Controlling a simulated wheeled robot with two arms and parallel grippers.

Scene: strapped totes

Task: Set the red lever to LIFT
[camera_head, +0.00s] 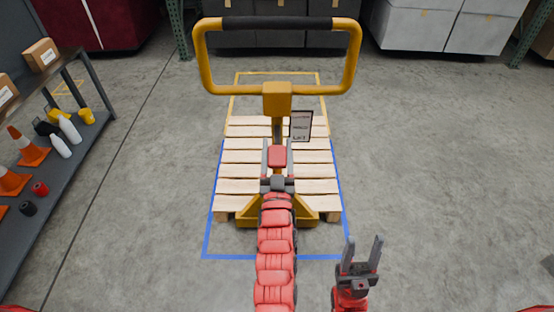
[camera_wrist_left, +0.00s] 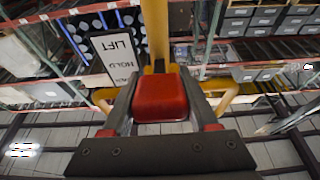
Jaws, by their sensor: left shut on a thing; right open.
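The red lever (camera_head: 277,158) sits on the mast of the yellow pallet jack (camera_head: 277,97), below its loop handle. My left gripper (camera_head: 277,150) reaches up from the bottom middle and is shut on the red lever, one finger on each side. In the left wrist view the red block of the lever (camera_wrist_left: 160,98) fills the space between the fingers. A label plate (camera_head: 301,126) stands to the right of the mast. In the left wrist view the plate (camera_wrist_left: 117,53) reads LIFT and HOLD, with a third word partly hidden. My right gripper (camera_head: 361,254) is open and empty, lower right.
A wooden pallet (camera_head: 240,157) lies under the jack inside a blue floor outline (camera_head: 212,211). A shelf (camera_head: 55,170) with cones, bottles and boxes stands at the left. Grey covered totes (camera_head: 420,25) stand at the back right. The floor at right is clear.

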